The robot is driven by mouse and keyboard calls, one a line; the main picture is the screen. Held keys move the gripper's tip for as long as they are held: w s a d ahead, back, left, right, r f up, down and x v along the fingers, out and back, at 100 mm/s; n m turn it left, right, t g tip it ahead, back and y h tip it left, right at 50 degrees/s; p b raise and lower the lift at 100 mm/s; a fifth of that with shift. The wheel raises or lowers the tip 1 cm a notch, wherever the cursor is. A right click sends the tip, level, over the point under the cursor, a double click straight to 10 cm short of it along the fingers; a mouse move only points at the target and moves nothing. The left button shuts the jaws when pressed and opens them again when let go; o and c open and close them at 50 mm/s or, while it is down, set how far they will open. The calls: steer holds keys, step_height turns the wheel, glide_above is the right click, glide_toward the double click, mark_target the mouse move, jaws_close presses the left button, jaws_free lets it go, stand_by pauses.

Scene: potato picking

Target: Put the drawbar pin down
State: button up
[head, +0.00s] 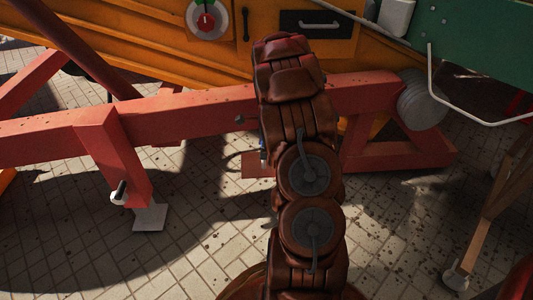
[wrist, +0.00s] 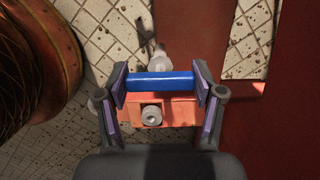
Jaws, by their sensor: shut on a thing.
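My gripper (wrist: 160,84) is shut on a blue cylinder (wrist: 160,82), the visible part of the drawbar pin, which lies crosswise between the two purple-lined fingers. Below the pin in the wrist view is an orange-red plate (wrist: 180,112) with a round grey fitting (wrist: 152,115). A rounded grey metal piece (wrist: 160,59) shows just past the pin; I cannot tell whether it belongs to it. In the head view my brown arm covers most of the gripper, and only a small bit of blue shows at the arm's left edge, by the red beam (head: 190,110).
A red beam (wrist: 238,40) runs along the right of the wrist view. The head view shows an orange machine (head: 150,45) behind, a grey roller (head: 422,100) at right and a support leg (head: 115,150) at left. Spotted tiled floor (head: 190,215) lies open in front.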

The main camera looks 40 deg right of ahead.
steer(key=f+b, duration=0.1)
steer(key=d+f, duration=0.1)
steer(key=d+f+b, duration=0.1)
steer(key=shift+w+d+f+b, duration=0.2)
steer(key=shift+w+f+b, duration=0.1)
steer(key=shift+w+f, duration=0.05)
stand_by(0.4)
steer(key=o, duration=1.1)
steer(key=shift+f, duration=0.1)
